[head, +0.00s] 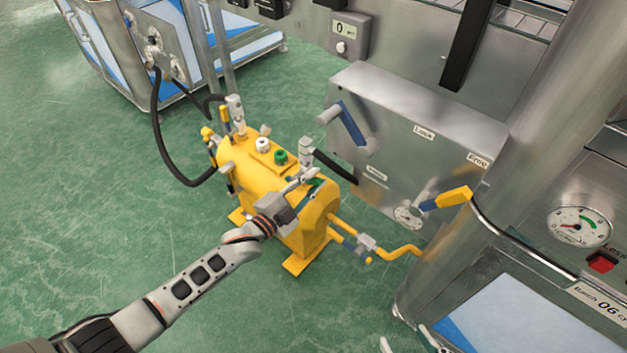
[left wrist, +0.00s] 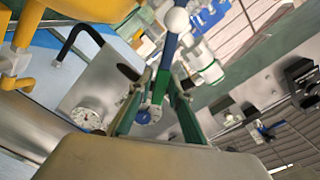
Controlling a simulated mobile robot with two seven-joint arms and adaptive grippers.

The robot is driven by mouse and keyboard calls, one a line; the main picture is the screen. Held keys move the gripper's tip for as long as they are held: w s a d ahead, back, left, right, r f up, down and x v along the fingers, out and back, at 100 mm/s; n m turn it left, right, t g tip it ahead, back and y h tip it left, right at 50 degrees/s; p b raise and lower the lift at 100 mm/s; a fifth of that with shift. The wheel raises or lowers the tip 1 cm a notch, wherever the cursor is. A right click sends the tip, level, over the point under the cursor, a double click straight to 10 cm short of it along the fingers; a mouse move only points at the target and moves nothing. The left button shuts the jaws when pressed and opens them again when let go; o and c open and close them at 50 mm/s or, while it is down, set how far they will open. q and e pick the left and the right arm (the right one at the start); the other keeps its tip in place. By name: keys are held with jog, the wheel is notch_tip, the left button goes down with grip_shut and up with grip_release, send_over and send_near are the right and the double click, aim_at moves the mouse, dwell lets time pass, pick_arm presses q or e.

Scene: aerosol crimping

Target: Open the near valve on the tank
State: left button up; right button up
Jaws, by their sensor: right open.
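The yellow tank (head: 262,182) stands on the floor in the middle of the head view. A grey valve fitting (head: 306,150) with a black hose rises from its near top end. My left gripper (head: 306,178) is over this near end, beside the fitting, and hides part of it. In the left wrist view, a green and blue lever with a white ball end (left wrist: 168,50) runs between the fingers of the left gripper (left wrist: 155,88). The fingers look apart, with gaps beside the lever. My right gripper (head: 410,343) shows only its fingertips at the bottom edge, open and empty.
A grey steel cabinet (head: 400,125) with a blue-handled lever (head: 350,122) stands right of the tank. A yellow-handled valve (head: 452,198) and a steel column (head: 510,180) stand further right. Yellow pipe (head: 400,252) runs from the tank's base. Green floor is free at left.

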pick_arm(q)
jog(key=v, duration=1.2)
dwell(0.3)
